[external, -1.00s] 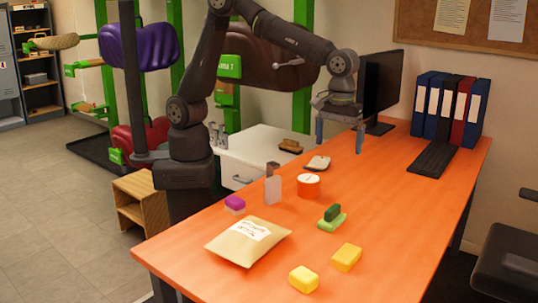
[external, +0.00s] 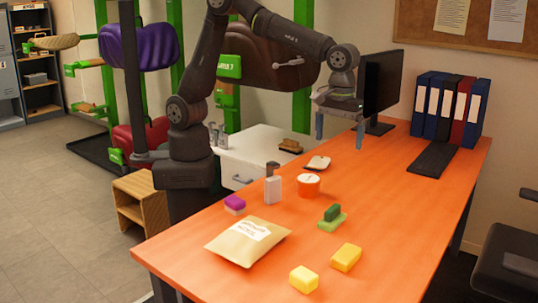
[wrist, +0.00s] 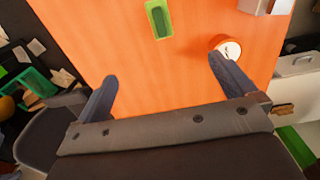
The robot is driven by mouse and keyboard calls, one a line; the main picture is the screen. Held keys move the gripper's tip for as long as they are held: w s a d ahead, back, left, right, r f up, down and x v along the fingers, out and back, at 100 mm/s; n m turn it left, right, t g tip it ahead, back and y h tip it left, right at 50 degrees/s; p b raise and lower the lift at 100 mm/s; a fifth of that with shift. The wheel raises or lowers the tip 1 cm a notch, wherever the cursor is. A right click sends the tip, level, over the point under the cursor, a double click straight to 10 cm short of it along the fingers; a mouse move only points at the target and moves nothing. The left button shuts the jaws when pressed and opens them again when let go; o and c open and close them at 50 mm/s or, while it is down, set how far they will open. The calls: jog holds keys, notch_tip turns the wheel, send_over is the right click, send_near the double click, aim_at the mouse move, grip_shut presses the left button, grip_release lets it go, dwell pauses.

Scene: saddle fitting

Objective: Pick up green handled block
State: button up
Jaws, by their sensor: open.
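The green handled block (external: 332,218) lies on the orange table, a light green base with a darker green handle standing on top. It also shows at the top of the wrist view (wrist: 160,20), beyond the fingertips and between their lines. My gripper (external: 340,132) is open and empty, raised above the far part of the table with its fingers pointing down. In the wrist view my gripper (wrist: 162,70) has its two blue-grey fingers wide apart, with only bare table between them. The block is apart from my gripper.
A purple-topped block (external: 235,204), a paper packet (external: 248,242) and yellow blocks (external: 345,257) lie nearer. A monitor (external: 383,85) stands behind my gripper.

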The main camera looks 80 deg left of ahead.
jog(key=c, duration=0.6)
jog(key=shift+o, duration=0.2)
jog(key=g+h, duration=0.3)
send_over(334, 206)
jog(key=w+a, duration=0.3)
jog(key=a, duration=0.1)
notch_tip(334, 206, down, 8)
jog(key=f, duration=0.1)
jog(key=shift+w+d+f, duration=0.15)
jog(key=shift+w, duration=0.1)
jog(key=x, duration=1.7)
jog(key=shift+d, duration=0.2)
jog(key=shift+c, duration=0.2)
